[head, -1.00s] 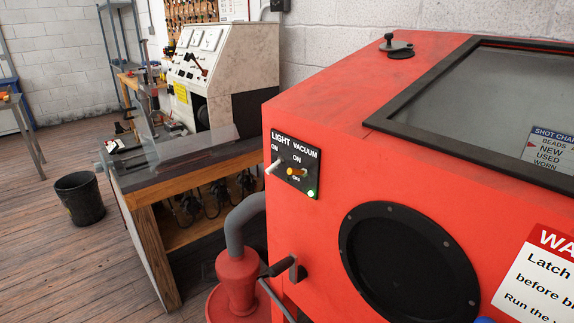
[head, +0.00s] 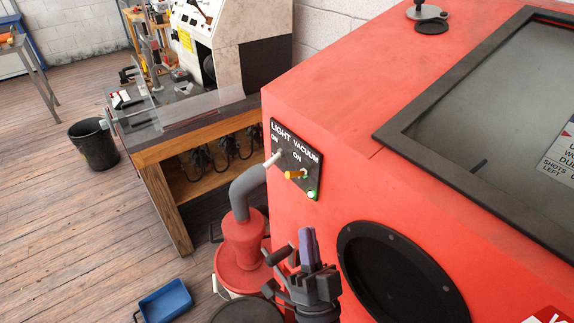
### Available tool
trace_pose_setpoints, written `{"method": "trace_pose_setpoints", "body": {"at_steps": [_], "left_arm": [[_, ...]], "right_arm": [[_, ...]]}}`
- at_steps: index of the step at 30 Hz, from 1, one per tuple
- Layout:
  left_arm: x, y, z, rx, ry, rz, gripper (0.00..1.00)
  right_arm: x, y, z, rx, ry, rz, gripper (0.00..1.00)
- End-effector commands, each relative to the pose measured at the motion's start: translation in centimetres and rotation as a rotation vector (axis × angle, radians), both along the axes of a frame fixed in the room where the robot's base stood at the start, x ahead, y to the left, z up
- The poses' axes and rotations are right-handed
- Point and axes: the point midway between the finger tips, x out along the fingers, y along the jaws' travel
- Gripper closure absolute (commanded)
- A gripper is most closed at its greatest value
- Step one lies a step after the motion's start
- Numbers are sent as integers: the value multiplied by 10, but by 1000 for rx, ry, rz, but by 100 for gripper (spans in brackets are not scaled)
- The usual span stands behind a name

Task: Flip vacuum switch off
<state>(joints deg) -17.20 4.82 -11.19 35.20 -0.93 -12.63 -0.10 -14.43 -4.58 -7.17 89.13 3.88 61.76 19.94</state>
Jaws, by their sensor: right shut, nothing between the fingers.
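The vacuum switch (head: 294,174) is a short orange lever on the black panel (head: 282,141) on the front of the red blast cabinet (head: 325,118). The lever sticks out toward the left under the VACUUM and ON labels; I cannot tell whether it is tipped up or down. A green lamp (head: 311,194) glows just below it. My right gripper (head: 308,240) is below the panel in front of the cabinet, purple fingers together and pointing up, apart from the switch. It is shut and empty. My left gripper is out of view.
The white light switch lever (head: 272,160) sits close left of the vacuum switch. A dark round glove port (head: 400,280) is right of my gripper. A grey hose (head: 247,190) runs to a red vacuum unit (head: 240,240) at left. A blue tray (head: 165,302) lies on the floor.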

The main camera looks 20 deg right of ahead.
Motion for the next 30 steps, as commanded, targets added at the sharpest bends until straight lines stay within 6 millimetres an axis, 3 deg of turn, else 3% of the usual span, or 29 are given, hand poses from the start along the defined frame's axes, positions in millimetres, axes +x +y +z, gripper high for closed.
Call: {"method": "trace_pose_setpoints", "body": {"at_steps": [10, 21, 30], "left_arm": [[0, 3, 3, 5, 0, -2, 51], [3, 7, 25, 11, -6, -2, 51], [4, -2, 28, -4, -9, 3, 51]], "right_arm": [[5, 0, 5, -2, 3, 0, 100], [55, -5, 56, -3, 4, 0, 100], [72, -6, 69, -2, 6, 0, 100]]}}
